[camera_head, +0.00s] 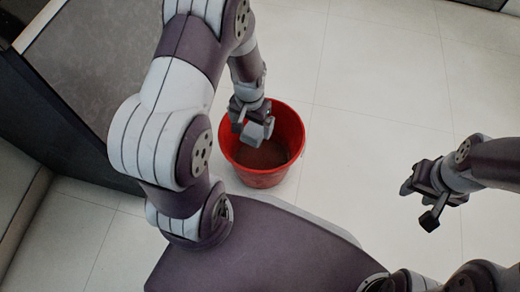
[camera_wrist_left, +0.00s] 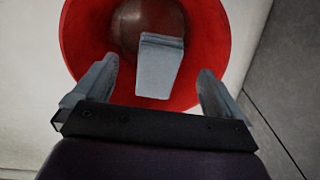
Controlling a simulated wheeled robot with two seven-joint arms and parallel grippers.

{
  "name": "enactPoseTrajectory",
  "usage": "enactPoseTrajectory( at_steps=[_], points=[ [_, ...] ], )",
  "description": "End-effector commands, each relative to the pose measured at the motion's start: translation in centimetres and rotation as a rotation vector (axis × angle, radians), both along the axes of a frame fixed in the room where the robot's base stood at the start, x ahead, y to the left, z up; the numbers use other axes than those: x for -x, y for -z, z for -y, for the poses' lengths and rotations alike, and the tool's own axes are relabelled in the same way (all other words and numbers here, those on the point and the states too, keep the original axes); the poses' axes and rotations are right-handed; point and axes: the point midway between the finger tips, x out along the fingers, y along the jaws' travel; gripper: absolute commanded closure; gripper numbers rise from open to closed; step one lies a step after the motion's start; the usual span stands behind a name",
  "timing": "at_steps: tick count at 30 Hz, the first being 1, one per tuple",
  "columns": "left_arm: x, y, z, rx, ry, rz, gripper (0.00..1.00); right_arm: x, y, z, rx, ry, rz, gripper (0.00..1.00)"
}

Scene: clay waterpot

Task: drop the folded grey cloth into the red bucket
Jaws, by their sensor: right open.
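The red bucket (camera_head: 296,131) stands on the floor below my left gripper (camera_head: 252,121). In the left wrist view the bucket (camera_wrist_left: 82,45) fills the upper middle. My left gripper is open over the bucket, its two fingers spread wide. The folded grey cloth (camera_wrist_left: 160,72) shows between and beyond the fingers, clear of both, in front of the bucket's inside. I cannot tell whether it is in the air or touching the bucket. In the head view the gripper partly covers that spot. My right gripper (camera_head: 419,204) is open and empty, off to the right over the floor.
A dark cabinet with a grey top (camera_head: 95,60) stands at the left, close to my left arm. The pale tiled floor (camera_head: 365,90) is clear to the right of the bucket.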

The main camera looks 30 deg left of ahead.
Motion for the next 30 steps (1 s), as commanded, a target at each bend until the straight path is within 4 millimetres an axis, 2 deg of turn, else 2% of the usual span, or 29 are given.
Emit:
enactPoseTrajectory(
  at_steps=[8, 11, 15, 21, 25, 30],
  points=[
    [0.0, -0.4, 0.0, 0.000, 0.000, 0.000, 0.01, 0.0, -0.3, 0.0, 0.000, 0.000, 0.000, 0.57],
    [0.0, -2.2, 0.0, 0.000, 0.000, 0.001, 0.01, 0.0, -1.8, 0.0, 0.000, 0.000, 0.000, 0.57],
    [-0.1, -6.5, 0.0, 0.000, 0.000, 0.002, 0.01, 0.0, -5.0, 0.0, 0.000, 0.000, 0.000, 0.57],
    [-0.1, -11.1, 0.0, 0.000, 0.000, 0.001, 0.01, 0.0, -8.0, 0.0, 0.000, 0.000, 0.000, 0.57],
    [0.0, -12.5, 0.0, 0.000, 0.000, 0.000, 0.01, 0.0, -8.7, 0.0, 0.000, 0.000, 0.000, 0.57],
    [0.0, -12.7, 0.0, 0.000, 0.000, -0.001, 0.01, 0.0, -8.7, 0.0, 0.000, 0.000, 0.000, 0.57]
  ],
)
